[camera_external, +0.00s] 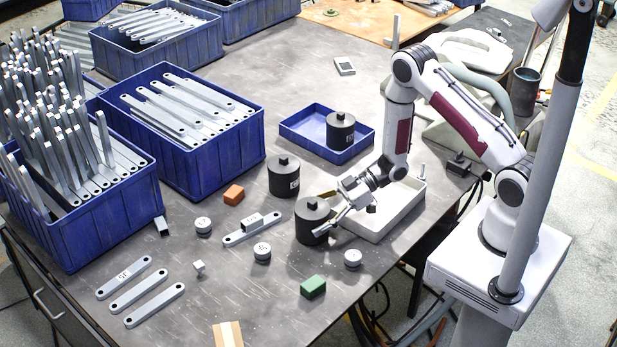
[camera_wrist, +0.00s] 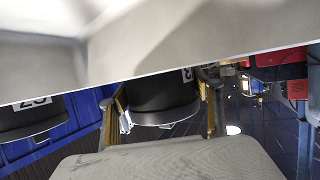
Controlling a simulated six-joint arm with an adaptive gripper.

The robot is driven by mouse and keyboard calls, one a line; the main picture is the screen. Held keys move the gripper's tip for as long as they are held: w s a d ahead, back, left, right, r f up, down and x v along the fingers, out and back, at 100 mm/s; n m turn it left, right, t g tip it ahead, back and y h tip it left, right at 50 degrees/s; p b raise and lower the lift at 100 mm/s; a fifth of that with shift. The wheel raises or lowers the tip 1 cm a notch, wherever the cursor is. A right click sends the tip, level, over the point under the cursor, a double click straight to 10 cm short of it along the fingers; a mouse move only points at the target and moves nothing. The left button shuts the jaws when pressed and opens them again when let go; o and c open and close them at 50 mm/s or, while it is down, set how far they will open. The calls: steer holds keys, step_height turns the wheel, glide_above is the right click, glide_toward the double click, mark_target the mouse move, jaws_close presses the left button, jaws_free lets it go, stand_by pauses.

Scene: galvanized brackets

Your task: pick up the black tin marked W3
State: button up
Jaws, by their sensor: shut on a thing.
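A black tin with a knob on its lid (camera_external: 311,212) is in my gripper (camera_external: 328,216), beside the white tray. In the wrist view the held tin (camera_wrist: 165,95) sits between the two fingers of my gripper (camera_wrist: 162,115). Only part of its white label shows, and I cannot read its mark in full. I cannot tell whether the tin touches the table. A second black tin (camera_external: 283,176) stands behind it; a labelled black tin also shows at the left of the wrist view (camera_wrist: 30,118). A third black tin (camera_external: 340,128) stands in the blue tray.
The shallow blue tray (camera_external: 300,139) and white tray (camera_external: 378,233) are close by. Small silver tins (camera_external: 262,252), an orange block (camera_external: 234,194), a green block (camera_external: 313,287) and flat brackets (camera_external: 140,291) lie around. Blue crates of brackets (camera_external: 215,165) fill the left. The back middle is mostly clear.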

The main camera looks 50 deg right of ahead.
mark_target(314, 201)
steer(key=shift+r, duration=4.75)
